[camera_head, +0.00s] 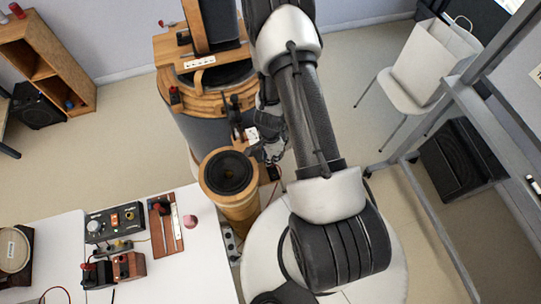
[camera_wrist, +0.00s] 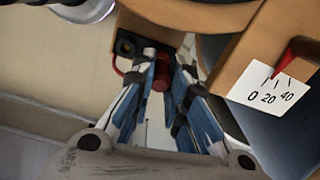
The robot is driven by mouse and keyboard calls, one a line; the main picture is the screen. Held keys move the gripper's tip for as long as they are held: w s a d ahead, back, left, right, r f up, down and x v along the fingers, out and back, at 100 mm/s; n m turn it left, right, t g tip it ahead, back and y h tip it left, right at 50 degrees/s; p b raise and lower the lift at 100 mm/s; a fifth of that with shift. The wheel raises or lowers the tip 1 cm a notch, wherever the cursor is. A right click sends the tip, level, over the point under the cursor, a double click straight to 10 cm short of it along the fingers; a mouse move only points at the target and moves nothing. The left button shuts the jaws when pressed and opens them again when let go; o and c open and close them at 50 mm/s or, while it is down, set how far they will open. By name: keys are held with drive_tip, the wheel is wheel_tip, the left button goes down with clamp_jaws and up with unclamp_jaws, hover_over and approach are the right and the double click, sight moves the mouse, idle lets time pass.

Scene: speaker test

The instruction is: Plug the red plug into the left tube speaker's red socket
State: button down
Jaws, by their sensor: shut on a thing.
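My gripper (camera_wrist: 165,82) points at a wooden terminal block in the wrist view, its fingers close together. It is shut on the red plug (camera_wrist: 160,84), whose red end shows between the fingertips. The wooden block (camera_wrist: 140,38) carries a black socket (camera_wrist: 124,47) at its left. A red socket is not clearly visible; the fingers cover the block's right part. I cannot tell whether the plug touches the block. In the head view my gripper (camera_head: 268,148) is beside a tube speaker (camera_head: 229,173) with a round black cone, partly hidden by my arm.
A white card (camera_wrist: 270,88) with a red pointer is close right of the fingers. A larger wooden-ringed speaker (camera_head: 205,80) stands behind. A white table (camera_head: 195,265) with electrical parts is at lower left. A chair (camera_head: 415,95) and metal frame (camera_head: 480,110) are at right.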

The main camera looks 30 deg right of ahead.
drive_tip(key=shift+f+b, duration=0.9)
drive_tip(key=shift+f, duration=0.05)
drive_tip(key=c, duration=1.5)
unclamp_jaws()
drive_tip(key=shift+r, duration=0.1)
drive_tip(key=shift+w+r+p, duration=0.1)
drive_tip(key=shift+r+p, duration=3.65)
drive_tip(key=shift+p, duration=0.1)
drive_tip(key=shift+s, duration=0.25)
